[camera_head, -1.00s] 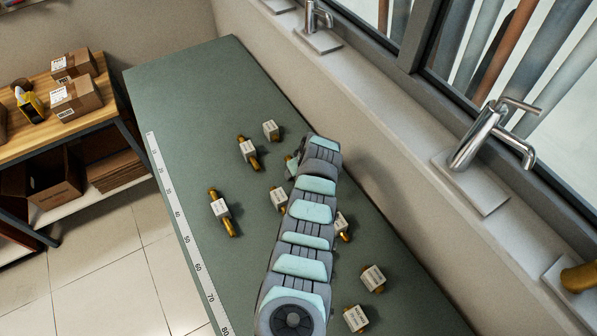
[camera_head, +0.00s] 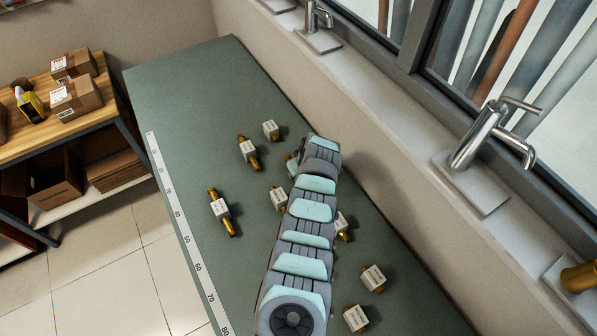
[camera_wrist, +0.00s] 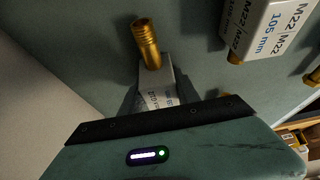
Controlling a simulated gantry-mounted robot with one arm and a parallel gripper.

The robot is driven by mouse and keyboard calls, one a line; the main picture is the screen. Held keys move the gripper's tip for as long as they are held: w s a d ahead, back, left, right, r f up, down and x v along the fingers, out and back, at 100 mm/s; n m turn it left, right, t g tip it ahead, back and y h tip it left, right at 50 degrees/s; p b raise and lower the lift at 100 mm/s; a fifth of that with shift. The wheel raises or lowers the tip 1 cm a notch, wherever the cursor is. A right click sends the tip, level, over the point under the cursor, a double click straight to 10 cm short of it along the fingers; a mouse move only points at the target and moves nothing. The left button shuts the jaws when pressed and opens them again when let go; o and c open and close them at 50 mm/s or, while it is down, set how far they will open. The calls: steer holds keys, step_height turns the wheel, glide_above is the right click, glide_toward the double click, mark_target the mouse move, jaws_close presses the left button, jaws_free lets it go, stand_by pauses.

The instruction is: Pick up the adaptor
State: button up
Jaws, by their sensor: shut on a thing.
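In the wrist view, my gripper (camera_wrist: 158,88) is shut on an adaptor (camera_wrist: 148,46) with a pale, printed block body and a threaded brass end pointing away from me. The block sits between the dark fingers; its lower part is hidden by the gripper body, and its print is too small to read. In the head view, my arm covers most of the gripper and the held adaptor. I cannot tell whether the adaptor touches the bench. Another adaptor (camera_wrist: 268,28), marked M22 and 105 mm, lies to the right, apart from the gripper.
Several similar adaptors lie on the green bench (camera_head: 180,85), including ones at the left (camera_head: 220,208), beyond it (camera_head: 249,150) and near the front (camera_head: 373,278). A ruler strip (camera_head: 185,235) runs along the left edge. A wall and sill with taps (camera_head: 480,140) border the right.

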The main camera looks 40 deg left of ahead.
jaws_close()
steer(key=shift+r, duration=0.1)
